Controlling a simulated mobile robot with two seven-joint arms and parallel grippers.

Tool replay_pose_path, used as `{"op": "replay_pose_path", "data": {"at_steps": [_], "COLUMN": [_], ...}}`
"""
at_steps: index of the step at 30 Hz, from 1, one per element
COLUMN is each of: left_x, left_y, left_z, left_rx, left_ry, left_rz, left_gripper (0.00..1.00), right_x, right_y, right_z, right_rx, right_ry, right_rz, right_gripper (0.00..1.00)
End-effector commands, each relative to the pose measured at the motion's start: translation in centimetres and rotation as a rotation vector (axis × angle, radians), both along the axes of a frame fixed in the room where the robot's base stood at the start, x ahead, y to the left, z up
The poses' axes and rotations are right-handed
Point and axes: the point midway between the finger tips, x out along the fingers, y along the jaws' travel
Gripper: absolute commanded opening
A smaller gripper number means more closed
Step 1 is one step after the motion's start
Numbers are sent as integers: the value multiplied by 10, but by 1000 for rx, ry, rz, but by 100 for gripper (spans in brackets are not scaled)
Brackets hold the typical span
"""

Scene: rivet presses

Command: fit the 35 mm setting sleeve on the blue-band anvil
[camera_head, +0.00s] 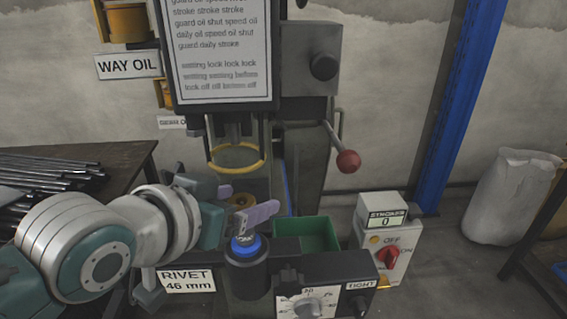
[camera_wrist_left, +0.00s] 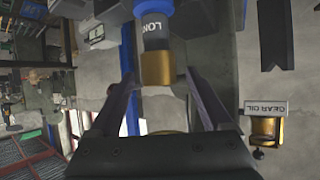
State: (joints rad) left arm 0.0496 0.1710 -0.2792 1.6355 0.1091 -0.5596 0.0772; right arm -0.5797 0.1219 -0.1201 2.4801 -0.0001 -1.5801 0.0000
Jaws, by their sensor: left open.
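The blue-band anvil (camera_head: 246,248) stands upright at the front of the press, a dark cylinder with a bright blue band. The right gripper is not in view.
The yellow guard ring (camera_head: 236,160) hangs above the anvil, with a red-knobbed lever (camera_head: 347,161) to its right. A green bin (camera_head: 306,234) and the strokes counter box (camera_head: 388,218) stand right of the anvil. A table with dark rods (camera_head: 45,172) is at left.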

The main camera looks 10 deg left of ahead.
Motion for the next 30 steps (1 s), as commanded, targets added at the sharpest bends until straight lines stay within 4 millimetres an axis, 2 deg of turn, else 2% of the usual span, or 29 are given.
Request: {"op": "replay_pose_path", "data": {"at_steps": [8, 11, 21, 25, 30], "left_x": [-4, -14, -68, -80, -85], "left_y": [1, 4, 17, 20, 21], "left_z": [1, 8, 38, 44, 47], "left_rx": [1, 2, 2, 0, 1], "left_ry": [3, 3, 3, 1, 0], "left_rz": [0, 0, 0, 0, 0], "left_gripper": [82, 82, 82, 82, 82], "right_x": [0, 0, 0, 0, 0], "right_y": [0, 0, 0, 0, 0], "right_z": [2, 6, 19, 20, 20], "right_rx": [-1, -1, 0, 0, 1], "right_ry": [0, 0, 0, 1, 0], "right_rz": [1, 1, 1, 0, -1], "right_gripper": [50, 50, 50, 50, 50]}}
